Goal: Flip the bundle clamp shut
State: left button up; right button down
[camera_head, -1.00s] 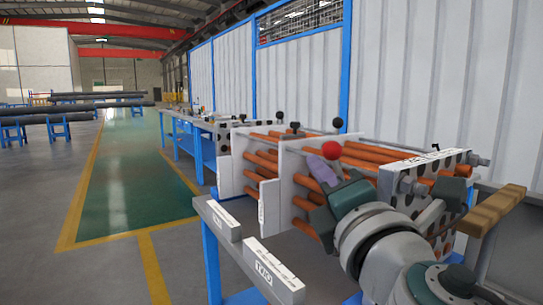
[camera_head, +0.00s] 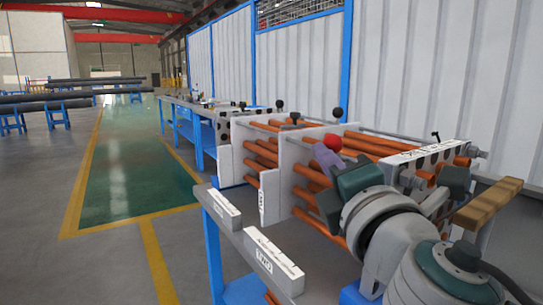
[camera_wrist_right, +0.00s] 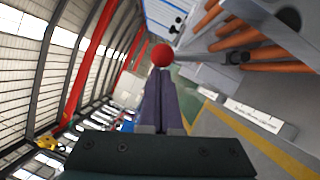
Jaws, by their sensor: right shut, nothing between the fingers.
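The bundle clamp shows a red ball knob (camera_head: 333,142) above the orange tube bundle (camera_head: 365,146), at the near part of the flanged shell. My right gripper (camera_head: 325,157) has its purple fingers together with nothing between them, just beside the knob. In the right wrist view the red knob (camera_wrist_right: 162,55) is right at the tips of the shut fingers (camera_wrist_right: 159,85); I cannot tell whether they touch. A grey bar with a dark end (camera_wrist_right: 236,58) lies to the right of the knob. The clamp's lower parts are hidden behind my gripper. My left gripper is out of view.
White support plates (camera_head: 297,165) hold the tubes. Black ball knobs (camera_head: 337,112) stand farther back. A grey bench edge with labelled blocks (camera_head: 273,262) runs in front. A wooden-topped bar (camera_head: 489,206) is at right. The green floor lane (camera_head: 130,185) is clear.

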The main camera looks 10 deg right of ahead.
jog(key=w+d+r+m+g+p, duration=0.1)
jog(key=d+m+g+p, duration=0.1)
jog(key=d+m+p, duration=0.2)
jog(key=w+d+r+m+g+p, duration=0.1)
jog(key=d+m+p, duration=0.3)
jog(key=p, duration=0.6)
jog(key=shift+w+d+r+m+g, duration=0.2)
jog(key=shift+w+r+m+g, duration=0.2)
jog(key=shift+w+m, duration=0.15)
jog(key=shift+f, duration=0.1)
jog(key=shift+p, duration=0.35)
